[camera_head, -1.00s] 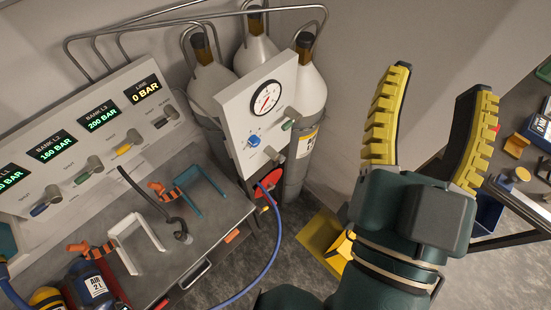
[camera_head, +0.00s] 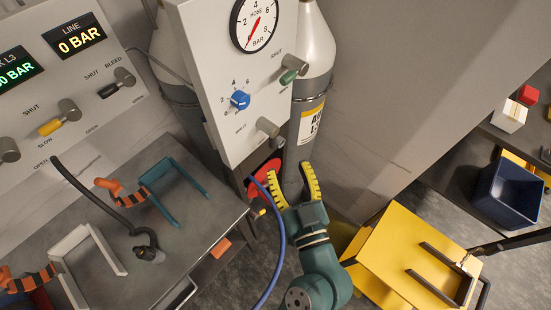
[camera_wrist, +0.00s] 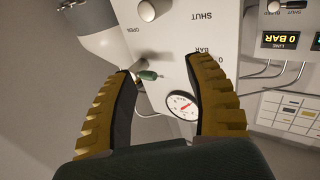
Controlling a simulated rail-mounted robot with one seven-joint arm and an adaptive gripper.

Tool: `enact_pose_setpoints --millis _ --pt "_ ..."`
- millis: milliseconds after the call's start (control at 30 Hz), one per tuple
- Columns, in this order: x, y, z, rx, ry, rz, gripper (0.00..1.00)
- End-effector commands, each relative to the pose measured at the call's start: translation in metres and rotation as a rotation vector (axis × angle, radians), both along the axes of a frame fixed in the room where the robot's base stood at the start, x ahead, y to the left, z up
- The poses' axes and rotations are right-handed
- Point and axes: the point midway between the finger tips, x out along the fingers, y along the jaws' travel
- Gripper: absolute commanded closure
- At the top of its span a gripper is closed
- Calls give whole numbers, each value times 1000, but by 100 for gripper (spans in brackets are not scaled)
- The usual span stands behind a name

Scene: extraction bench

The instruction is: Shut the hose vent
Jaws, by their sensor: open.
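The hose panel (camera_head: 215,85) is a pale upright box with a round gauge (camera_head: 253,22). It carries a green-handled valve (camera_head: 289,76) beside the word SHUT, a blue knob (camera_head: 240,99) and a lower grey valve knob (camera_head: 268,127). I cannot read which valve is the vent. My gripper (camera_head: 290,175) is open and empty, below the panel's lower right corner in the head view. In the wrist view, my gripper (camera_wrist: 161,70) faces the inverted panel. The green handle (camera_wrist: 148,75) shows between the fingertips, apart from them, with the gauge (camera_wrist: 182,105) nearby.
A blue hose (camera_head: 279,235) hangs close to my gripper's left finger. Gas cylinders (camera_head: 316,60) stand behind the panel. A grey bench (camera_head: 190,235) with tools lies left, and a yellow cart (camera_head: 390,245) stands right. A LINE display reads 0 BAR (camera_head: 80,42).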

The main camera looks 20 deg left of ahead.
Motion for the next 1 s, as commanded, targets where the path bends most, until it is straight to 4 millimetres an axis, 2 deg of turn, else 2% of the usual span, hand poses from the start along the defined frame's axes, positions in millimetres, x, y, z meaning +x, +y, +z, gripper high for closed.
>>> enact_pose_setpoints --millis 33,100,200,333,467,800,1000 --pt "-5 -3 -50 4 28 -8 46" --pt "-10 -6 -74 5 50 -15 46" --pt "-13 -8 -89 7 65 -21 46" --pt "-8 -5 -85 7 62 -21 46" --pt "9 9 -83 6 62 -18 46" --pt "75 59 -83 5 62 -19 46" --pt "107 81 -84 5 63 -21 46"
